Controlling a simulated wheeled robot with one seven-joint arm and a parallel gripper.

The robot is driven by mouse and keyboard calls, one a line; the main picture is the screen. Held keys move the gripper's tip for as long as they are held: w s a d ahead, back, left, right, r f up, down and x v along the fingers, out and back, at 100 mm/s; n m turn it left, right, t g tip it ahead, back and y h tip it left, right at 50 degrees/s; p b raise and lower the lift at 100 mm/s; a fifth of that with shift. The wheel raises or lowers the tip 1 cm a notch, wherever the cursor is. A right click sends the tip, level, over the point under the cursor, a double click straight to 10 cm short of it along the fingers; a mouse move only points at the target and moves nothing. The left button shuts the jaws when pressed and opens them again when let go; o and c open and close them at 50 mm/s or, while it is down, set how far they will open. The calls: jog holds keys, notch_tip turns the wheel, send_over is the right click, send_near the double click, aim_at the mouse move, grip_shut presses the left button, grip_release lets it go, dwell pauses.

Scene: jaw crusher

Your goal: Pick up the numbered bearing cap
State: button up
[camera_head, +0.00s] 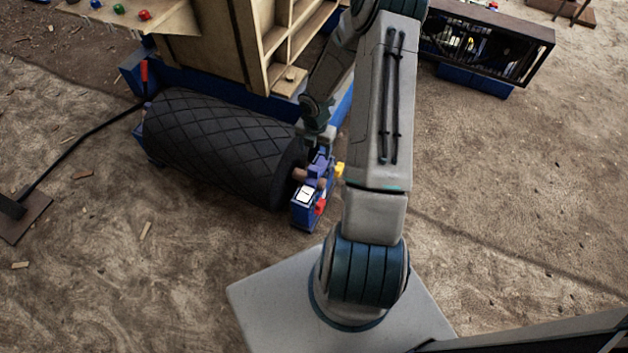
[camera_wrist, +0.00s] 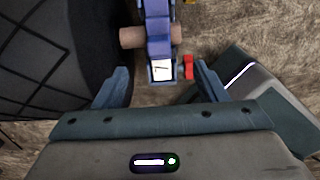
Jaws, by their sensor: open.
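The bearing cap (camera_head: 318,167) is a violet-blue piece over the brown shaft end at the right end of the dark roller. In the wrist view the cap (camera_wrist: 158,46) sits across the brown shaft, with a white label bearing a dark mark just below it; the mark is too small to read. My gripper (camera_wrist: 161,72) is open, its two fingers to the left and right of the label, with nothing held. In the head view my gripper (camera_head: 318,140) is above and close to the cap, partly hidden by my arm. I cannot tell whether the fingers touch anything.
The ridged black roller (camera_head: 215,140) lies left of the cap. A blue support block (camera_head: 304,216) stands under it, with red (camera_head: 320,207) and yellow (camera_head: 340,169) parts beside it. A wooden frame (camera_head: 245,40) rises behind. The dirt floor at right is mostly clear.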

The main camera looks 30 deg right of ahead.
aim_at(314, 168)
notch_tip(314, 168, down, 8)
jog(key=b, duration=0.3)
jog(key=f+b, duration=0.2)
jog(key=f, duration=0.1)
jog(key=f+b, duration=0.1)
jog(key=f, duration=0.1)
jog(key=shift+a+f+b, duration=0.2)
jog(key=shift+a+b, duration=0.1)
jog(key=shift+r, duration=0.15)
grip_shut()
